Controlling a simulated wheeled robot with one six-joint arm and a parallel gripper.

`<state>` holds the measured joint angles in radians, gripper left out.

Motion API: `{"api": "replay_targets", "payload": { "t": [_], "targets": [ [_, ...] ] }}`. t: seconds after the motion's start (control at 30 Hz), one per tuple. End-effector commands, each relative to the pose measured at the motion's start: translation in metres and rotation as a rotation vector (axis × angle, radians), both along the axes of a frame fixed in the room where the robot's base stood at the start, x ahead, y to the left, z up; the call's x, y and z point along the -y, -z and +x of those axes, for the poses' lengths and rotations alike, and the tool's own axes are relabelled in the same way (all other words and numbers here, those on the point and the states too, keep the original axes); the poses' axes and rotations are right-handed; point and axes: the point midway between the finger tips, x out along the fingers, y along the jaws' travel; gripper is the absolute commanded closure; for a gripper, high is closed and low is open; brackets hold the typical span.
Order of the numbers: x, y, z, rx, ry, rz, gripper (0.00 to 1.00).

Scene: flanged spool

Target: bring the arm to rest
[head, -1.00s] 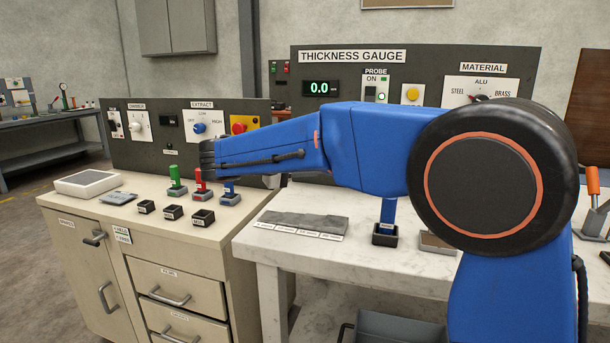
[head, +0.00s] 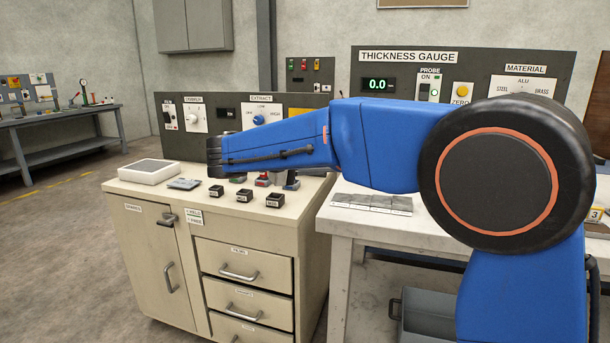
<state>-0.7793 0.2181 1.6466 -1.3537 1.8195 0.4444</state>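My blue arm crosses the picture from the large round joint at right and reaches left over the cream cabinet (head: 150,205). Its dark end (head: 215,157) is seen from the side, in front of the dark control panel. Fingertips cannot be made out, so whether my gripper is open or shut does not show. Nothing can be seen hanging from the arm's end. The arm hides part of the panel and most of the green, red and blue handled tools behind it.
Several small black holders (head: 244,195) and a white-rimmed pad (head: 150,171) sit on the cabinet top. A pale stone bench (head: 360,226) with a grey strip stands at right, under the thickness gauge panel (head: 400,58). Open floor (head: 70,260) lies at left.

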Motion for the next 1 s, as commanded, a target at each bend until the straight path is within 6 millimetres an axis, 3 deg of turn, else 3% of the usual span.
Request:
{"api": "replay_targets", "payload": {
  "t": [0.37, 0.57, 0.77, 1.0],
  "targets": [
    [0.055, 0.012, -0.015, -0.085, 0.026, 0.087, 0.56],
    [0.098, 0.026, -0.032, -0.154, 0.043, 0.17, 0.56],
    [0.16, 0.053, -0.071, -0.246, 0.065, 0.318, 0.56],
    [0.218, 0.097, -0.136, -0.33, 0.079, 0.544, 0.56]
  ]
}}
